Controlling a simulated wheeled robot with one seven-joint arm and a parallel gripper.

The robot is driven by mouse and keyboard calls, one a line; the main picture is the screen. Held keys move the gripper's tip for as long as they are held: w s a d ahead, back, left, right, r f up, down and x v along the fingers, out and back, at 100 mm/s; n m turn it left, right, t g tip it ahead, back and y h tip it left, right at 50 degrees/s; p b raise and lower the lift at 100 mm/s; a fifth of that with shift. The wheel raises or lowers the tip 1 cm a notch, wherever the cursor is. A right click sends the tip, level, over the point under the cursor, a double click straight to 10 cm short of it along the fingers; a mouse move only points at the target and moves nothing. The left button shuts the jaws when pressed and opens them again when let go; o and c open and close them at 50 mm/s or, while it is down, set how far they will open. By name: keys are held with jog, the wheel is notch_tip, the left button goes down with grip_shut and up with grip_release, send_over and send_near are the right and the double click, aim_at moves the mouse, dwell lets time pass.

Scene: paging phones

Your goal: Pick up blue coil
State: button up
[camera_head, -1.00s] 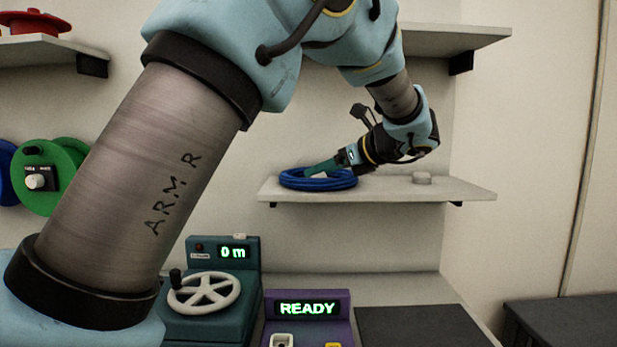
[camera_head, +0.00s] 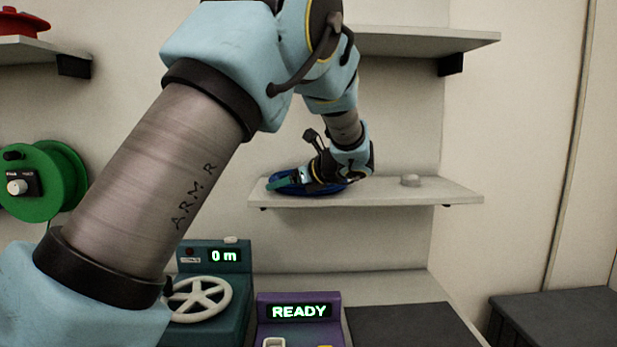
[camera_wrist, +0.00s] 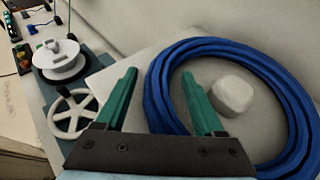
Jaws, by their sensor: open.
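The blue coil (camera_head: 320,189) lies flat on the middle wall shelf (camera_head: 385,194), partly hidden behind my gripper (camera_head: 281,182) in the head view. In the wrist view the blue coil (camera_wrist: 298,112) is a large ring on the right. My gripper also shows in the wrist view (camera_wrist: 162,80), with its two green fingers spread apart and nothing held. The right finger reaches over the inside of the ring, and the left finger is outside it, so the near left side of the ring passes between them. I cannot tell whether they touch it.
A small white knob-like piece (camera_head: 410,180) sits on the same shelf. Below stand a teal winder with a white handwheel (camera_head: 199,298) and a purple box reading READY (camera_head: 299,310). A green reel (camera_head: 45,185) is at the left. An upper shelf (camera_head: 420,42) hangs above.

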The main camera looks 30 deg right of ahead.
jog(key=shift+w, duration=0.15)
jog(key=shift+a+f, duration=0.1)
jog(key=shift+f, duration=0.05)
grip_shut()
dwell(0.3)
dwell(0.3)
